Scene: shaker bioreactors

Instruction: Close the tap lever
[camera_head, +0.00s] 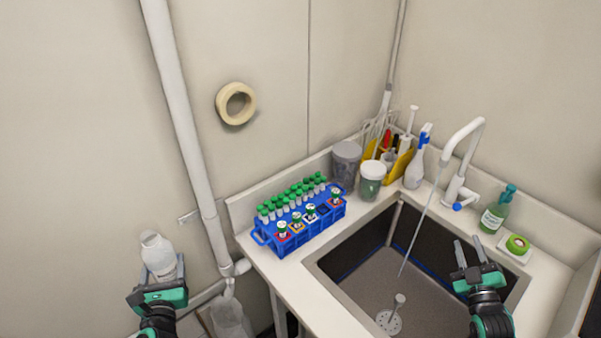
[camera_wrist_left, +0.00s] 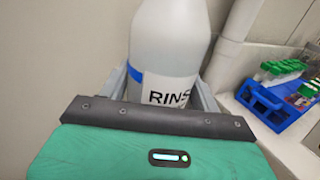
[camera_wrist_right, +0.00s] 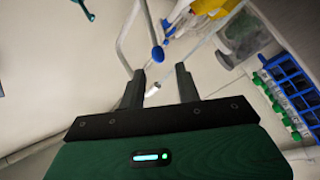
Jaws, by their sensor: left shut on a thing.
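The white tap (camera_head: 463,150) stands at the sink's back corner, and a thin stream of water runs from its spout into the sink. Its lever has a blue end (camera_head: 457,206) low on the tap body. The blue lever end (camera_wrist_right: 157,54) also shows in the right wrist view, beyond the fingertips. My right gripper (camera_head: 468,243) is open and empty over the sink's right side, apart from the lever. My left gripper (camera_head: 163,272) is shut on a white rinse bottle (camera_head: 158,254), left of the counter. The bottle's label (camera_wrist_left: 168,90) is partly hidden by the gripper.
A blue tube rack (camera_head: 300,222) with green-capped tubes stands left of the sink (camera_head: 345,283).

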